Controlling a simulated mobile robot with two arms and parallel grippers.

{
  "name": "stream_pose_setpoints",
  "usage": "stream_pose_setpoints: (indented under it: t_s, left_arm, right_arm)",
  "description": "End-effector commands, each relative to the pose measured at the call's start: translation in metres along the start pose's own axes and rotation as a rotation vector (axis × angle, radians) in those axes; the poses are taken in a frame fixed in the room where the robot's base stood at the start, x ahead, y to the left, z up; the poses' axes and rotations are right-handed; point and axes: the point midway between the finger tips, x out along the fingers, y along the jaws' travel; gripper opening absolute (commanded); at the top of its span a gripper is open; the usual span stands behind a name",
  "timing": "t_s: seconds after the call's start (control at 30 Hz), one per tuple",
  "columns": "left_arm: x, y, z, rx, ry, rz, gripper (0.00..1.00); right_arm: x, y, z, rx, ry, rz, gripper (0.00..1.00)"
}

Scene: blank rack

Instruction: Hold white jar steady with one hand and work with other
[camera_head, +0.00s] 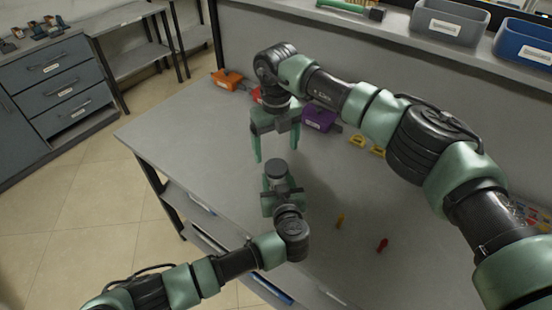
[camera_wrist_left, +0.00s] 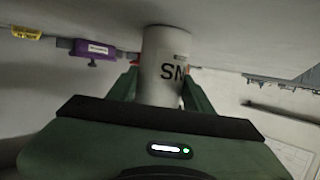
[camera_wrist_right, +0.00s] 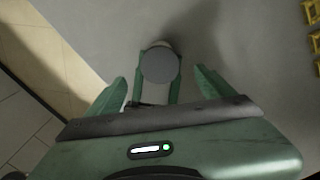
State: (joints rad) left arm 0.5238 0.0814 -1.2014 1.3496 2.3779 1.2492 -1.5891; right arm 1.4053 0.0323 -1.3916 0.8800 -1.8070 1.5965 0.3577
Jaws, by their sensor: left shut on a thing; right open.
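The white jar (camera_wrist_left: 165,62) shows in the left wrist view with black letters "SN" on its side. Its round dark grey lid (camera_head: 276,169) faces up in the head view, and the lid also shows in the right wrist view (camera_wrist_right: 159,66). My left gripper (camera_head: 277,182) is shut around the jar's body, one finger on each side. My right gripper (camera_head: 276,153) points down above the lid. It is open and empty, its fingers spread wider than the lid and apart from it. The jar's base is hidden in the head view.
The grey table (camera_head: 195,140) is clear left of the jar. Yellow (camera_head: 340,220) and red (camera_head: 383,245) small items lie to the right. A shelf behind bears a grey bin (camera_head: 450,22) and a blue bin (camera_head: 524,45).

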Motion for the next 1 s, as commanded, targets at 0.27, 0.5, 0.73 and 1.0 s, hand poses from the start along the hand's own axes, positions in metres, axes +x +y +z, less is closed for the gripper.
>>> stream_pose_setpoints:
  t_s: [0.27, 0.5, 0.73, 1.0]
  left_arm:
    - [0.0, 0.0, 0.0, 0.0, 0.0, 0.0, 0.0]
    - [0.0, 0.0, 0.0, 0.0, 0.0, 0.0, 0.0]
    - [0.0, 0.0, 0.0, 0.0, 0.0, 0.0, 0.62]
    - [0.0, 0.0, 0.0, 0.0, 0.0, 0.0, 0.76]
  right_arm:
    - [-0.048, 0.0, 0.001, 0.0, -0.002, -0.001, 0.83]
    - [-0.058, 0.0, 0.0, 0.0, 0.001, 0.0, 0.83]
    - [-0.058, 0.0, 0.0, 0.0, 0.001, 0.0, 0.83]
    - [-0.058, 0.0, 0.0, 0.0, 0.001, 0.0, 0.83]
